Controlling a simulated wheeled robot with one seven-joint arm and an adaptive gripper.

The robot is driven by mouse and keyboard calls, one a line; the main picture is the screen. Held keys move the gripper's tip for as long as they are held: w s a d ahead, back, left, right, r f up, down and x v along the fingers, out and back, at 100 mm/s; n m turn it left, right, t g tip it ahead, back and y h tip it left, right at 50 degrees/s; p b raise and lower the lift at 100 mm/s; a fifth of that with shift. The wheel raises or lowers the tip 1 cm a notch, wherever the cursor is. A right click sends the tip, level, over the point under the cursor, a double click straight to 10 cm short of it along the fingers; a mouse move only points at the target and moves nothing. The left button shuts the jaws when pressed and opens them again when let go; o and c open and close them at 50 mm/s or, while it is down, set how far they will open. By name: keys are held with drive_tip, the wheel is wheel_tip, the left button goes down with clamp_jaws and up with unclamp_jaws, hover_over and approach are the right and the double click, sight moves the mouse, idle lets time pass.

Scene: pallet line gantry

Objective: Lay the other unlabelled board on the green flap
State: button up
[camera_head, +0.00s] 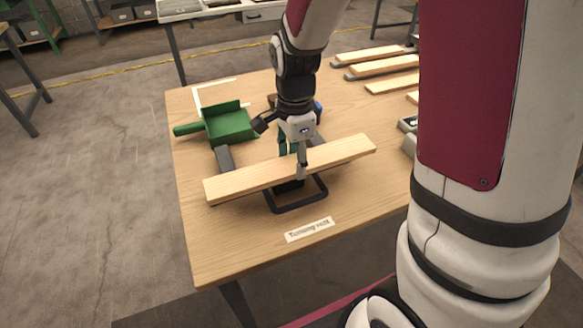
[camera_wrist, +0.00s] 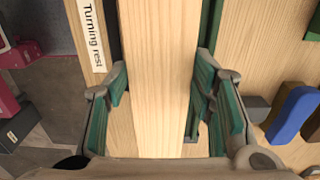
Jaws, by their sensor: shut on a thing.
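My gripper (camera_head: 294,164) is shut on a long pale wooden board (camera_head: 235,182), gripping it across its width near the middle. The wrist view shows the board (camera_wrist: 158,60) between the green-padded fingers, with no label on the face that shows. The board lies level over a black frame (camera_head: 300,204) beside the "Turning rest" label (camera_head: 309,229). I cannot tell whether it touches the frame. A green tray-like piece with a raised side and a handle (camera_head: 230,124) lies at the table's left; I cannot tell whether it is the green flap.
Several pale boards (camera_head: 385,66) lie at the back right of the wooden table (camera_head: 240,252). A dark grey block (camera_head: 225,158) lies near the held board's left part. A blue block (camera_wrist: 294,115) shows in the wrist view. The table's front left is clear.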

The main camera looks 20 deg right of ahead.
sight(291, 163)
drive_tip(key=shift+w+a, duration=0.2)
drive_tip(key=shift+a, duration=0.1)
drive_tip(key=shift+f, duration=1.8)
drive_tip(key=shift+f, duration=0.45)
drive_tip(key=o, duration=1.3)
drive_tip(key=shift+r, duration=0.1)
